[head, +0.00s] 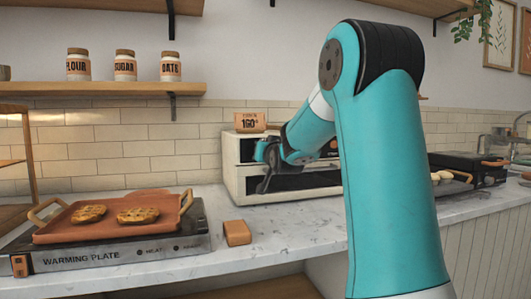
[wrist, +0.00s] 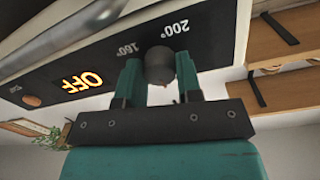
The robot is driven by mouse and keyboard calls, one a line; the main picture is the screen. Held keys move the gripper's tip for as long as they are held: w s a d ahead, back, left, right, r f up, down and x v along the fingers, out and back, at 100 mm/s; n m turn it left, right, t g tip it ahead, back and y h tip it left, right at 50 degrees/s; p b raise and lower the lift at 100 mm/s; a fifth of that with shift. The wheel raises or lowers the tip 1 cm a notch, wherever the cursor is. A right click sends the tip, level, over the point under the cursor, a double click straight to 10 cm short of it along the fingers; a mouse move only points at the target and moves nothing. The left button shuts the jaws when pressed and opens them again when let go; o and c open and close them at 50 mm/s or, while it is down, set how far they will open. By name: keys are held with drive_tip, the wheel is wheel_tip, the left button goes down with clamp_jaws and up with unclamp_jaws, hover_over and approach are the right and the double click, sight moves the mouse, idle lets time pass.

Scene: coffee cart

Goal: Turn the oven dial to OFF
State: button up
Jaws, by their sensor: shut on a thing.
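The oven (head: 238,183) is a white box with a dark front, standing at the back of the counter, partly hidden behind my arm. My gripper (head: 268,170) is at its left front side. In the wrist view, my gripper (wrist: 157,78) is shut on the dark round dial (wrist: 160,62), with one teal finger on each side. The oven panel (wrist: 105,60) shows 160° and 200° marks near the dial and a glowing orange OFF (wrist: 83,82) to the left. I cannot tell which mark the dial points to.
A small sign reading 160° (head: 250,121) stands on the oven. A warming plate (head: 110,255) carries a tray (head: 60,234) with two flat breads. A small orange-brown block (head: 237,233) lies on the counter. A black appliance (head: 475,168) stands at right.

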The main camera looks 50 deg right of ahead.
drive_tip(key=shift+f, duration=0.15)
drive_tip(key=o, duration=0.9)
drive_tip(key=shift+o, duration=0.2)
drive_tip(key=p+v, duration=0.1)
drive_tip(key=v, duration=1.6)
drive_tip(key=shift+a, duration=0.25)
